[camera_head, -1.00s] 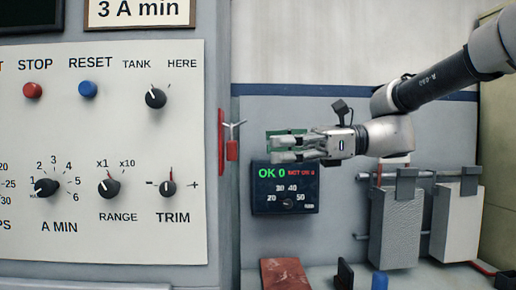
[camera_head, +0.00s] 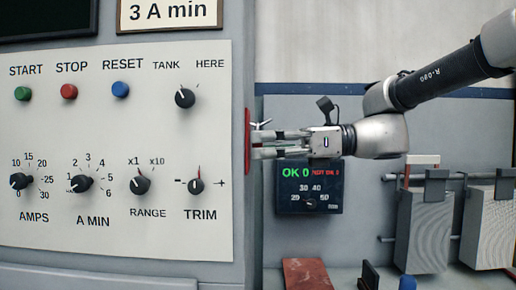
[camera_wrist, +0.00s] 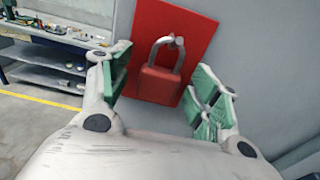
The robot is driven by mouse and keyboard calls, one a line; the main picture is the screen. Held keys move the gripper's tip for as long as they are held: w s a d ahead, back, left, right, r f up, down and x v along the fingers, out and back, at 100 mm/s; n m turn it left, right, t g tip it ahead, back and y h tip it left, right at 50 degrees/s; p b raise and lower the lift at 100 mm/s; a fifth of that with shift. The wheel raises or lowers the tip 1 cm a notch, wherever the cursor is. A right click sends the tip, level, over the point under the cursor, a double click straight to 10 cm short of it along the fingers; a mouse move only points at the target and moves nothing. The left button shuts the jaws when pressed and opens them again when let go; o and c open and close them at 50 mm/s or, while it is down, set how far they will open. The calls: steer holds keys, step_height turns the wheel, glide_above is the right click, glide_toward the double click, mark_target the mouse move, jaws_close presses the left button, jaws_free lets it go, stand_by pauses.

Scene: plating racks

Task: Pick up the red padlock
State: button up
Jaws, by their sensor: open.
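The red padlock (camera_wrist: 159,84) hangs by its grey shackle from a hook on a red plate (camera_wrist: 190,30) in the wrist view. My gripper (camera_wrist: 160,95) is open, with one green-padded finger on each side of the padlock in that view. In the head view my gripper (camera_head: 262,143) points left at the red plate (camera_head: 248,142) on the cabinet's side. The padlock is hidden behind the fingers there.
The control panel (camera_head: 120,225) with knobs and buttons stands left of the plate. A black meter box (camera_head: 310,203) is below my gripper. Grey perforated racks (camera_head: 424,235) hang at the right. A red block (camera_head: 308,274) lies below. Shelves (camera_wrist: 50,60) show in the wrist view.

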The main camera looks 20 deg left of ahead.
steer(key=c, duration=1.1)
steer(key=v, duration=1.8)
steer(key=shift+w+r, duration=0.1)
steer(key=shift+r, duration=0.25)
steer(key=shift+w+d+f, duration=0.1)
steer(key=shift+d+f, duration=0.1)
steer(key=shift+d, duration=0.25)
steer(key=shift+d, duration=0.1)
steer(key=shift+r+v, duration=0.15)
steer(key=shift+v, duration=0.55)
steer(key=shift+r+v, duration=0.15)
steer(key=shift+v, duration=0.55)
